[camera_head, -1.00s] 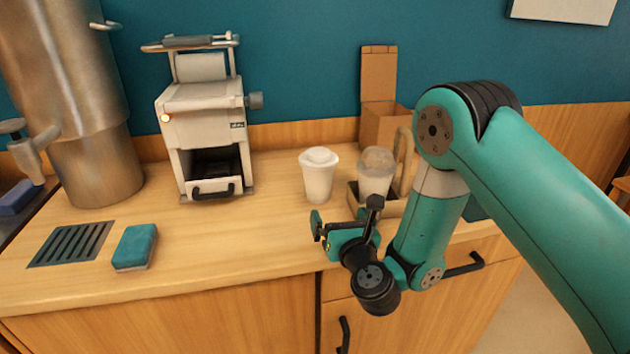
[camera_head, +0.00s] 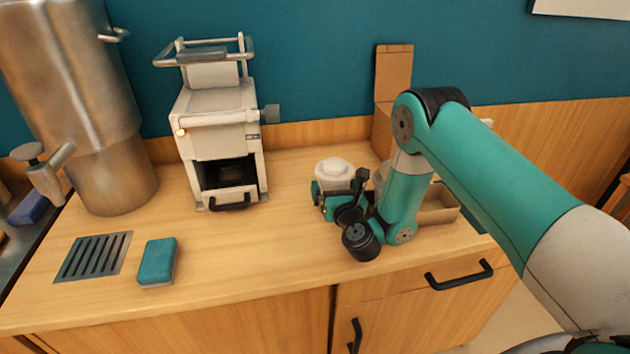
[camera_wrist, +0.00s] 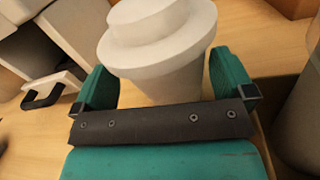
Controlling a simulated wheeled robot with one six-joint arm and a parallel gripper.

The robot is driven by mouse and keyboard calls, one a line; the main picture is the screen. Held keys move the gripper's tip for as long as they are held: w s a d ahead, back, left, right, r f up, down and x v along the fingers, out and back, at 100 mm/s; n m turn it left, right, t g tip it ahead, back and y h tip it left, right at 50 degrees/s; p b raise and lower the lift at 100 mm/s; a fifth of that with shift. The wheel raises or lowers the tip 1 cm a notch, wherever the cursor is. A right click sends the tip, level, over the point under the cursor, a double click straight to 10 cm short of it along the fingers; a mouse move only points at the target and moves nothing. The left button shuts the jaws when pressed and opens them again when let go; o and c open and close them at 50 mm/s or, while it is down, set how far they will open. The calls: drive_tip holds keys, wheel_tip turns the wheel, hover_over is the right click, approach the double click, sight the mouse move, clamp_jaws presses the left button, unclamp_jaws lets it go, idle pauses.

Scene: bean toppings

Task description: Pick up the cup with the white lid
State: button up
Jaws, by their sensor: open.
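The white cup with the white lid (camera_head: 335,168) stands upright on the wooden counter, right of the white machine. In the head view my gripper (camera_head: 333,190) is in front of it and hides its lower part. In the wrist view the cup (camera_wrist: 165,50) stands between the two teal fingers of my gripper (camera_wrist: 165,82), one finger on each side. The fingers are open, and I cannot tell whether either touches the cup. A second cup, clear-topped in the earlier view, is now mostly hidden behind my arm; part of a cup shows at the right edge of the wrist view (camera_wrist: 303,125).
The white machine (camera_head: 218,135) stands left of the cup. A cardboard box (camera_head: 393,75) and a tray (camera_head: 440,208) are at the right. A blue sponge (camera_head: 157,262) and a drain grille (camera_head: 93,256) lie at the front left. The counter's front middle is clear.

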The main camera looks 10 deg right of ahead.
drive_tip(key=shift+w+d, duration=0.35)
drive_tip(key=shift+w, duration=0.15)
drive_tip(key=shift+a+f, duration=0.1)
drive_tip(key=shift+a, duration=0.05)
drive_tip(key=shift+a, duration=0.15)
drive_tip(key=c, duration=0.5)
wheel_tip(320, 180, up, 11)
drive_tip(key=p, duration=0.4)
drive_tip(key=shift+p, duration=0.4)
wheel_tip(320, 180, up, 17)
drive_tip(key=p, duration=1.7)
